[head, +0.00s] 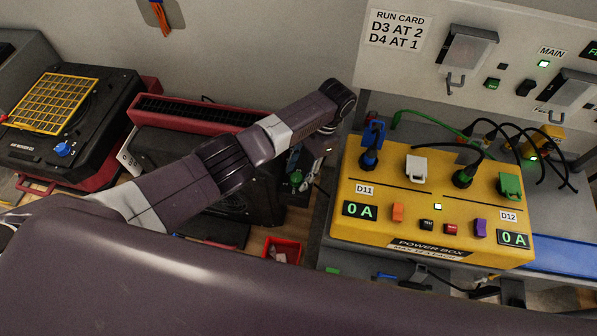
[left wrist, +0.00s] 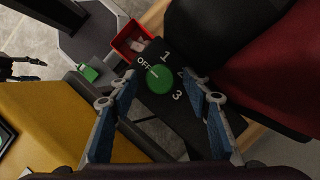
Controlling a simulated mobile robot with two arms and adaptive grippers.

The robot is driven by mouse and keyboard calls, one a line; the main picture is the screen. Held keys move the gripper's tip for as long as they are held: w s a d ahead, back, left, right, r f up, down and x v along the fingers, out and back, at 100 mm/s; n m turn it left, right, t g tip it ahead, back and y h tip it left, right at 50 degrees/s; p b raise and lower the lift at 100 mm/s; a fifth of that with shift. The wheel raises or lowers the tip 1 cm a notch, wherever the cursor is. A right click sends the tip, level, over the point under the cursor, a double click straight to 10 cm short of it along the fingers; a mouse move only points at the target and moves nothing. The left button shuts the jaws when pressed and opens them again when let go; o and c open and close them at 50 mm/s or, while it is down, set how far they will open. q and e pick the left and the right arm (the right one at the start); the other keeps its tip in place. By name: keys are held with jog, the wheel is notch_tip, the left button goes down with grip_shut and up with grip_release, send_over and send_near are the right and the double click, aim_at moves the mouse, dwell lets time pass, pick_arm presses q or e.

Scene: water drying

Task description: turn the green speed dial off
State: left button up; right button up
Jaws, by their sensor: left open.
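The green speed dial (left wrist: 159,80) shows in the left wrist view on a dark panel marked OFF, 1, 2 and 3. A pale mark on the dial lies on the side by the word OFF. In the head view the dial (head: 296,177) is small, beside the left gripper. My left gripper (left wrist: 159,86) is open, with one blue-grey finger on each side of the dial. I see no clear contact between fingers and dial. In the head view my left gripper (head: 304,169) hangs at the end of the arm, partly hidden.
A yellow power box (head: 348,226) with plugs and cables stands right of the left gripper. A red bin (head: 282,251) lies near the front; a dark heater-like unit (head: 200,115) is behind my arm. A green block (left wrist: 88,73) shows in the wrist view.

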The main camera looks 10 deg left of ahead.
pick_arm(q)
jog(key=shift+r, duration=0.2)
jog(key=v, duration=1.1)
jog(key=shift+w+d+r, duration=0.15)
jog(key=shift+d+r, duration=0.05)
jog(key=shift+r, duration=0.1)
jog(key=shift+f, duration=0.1)
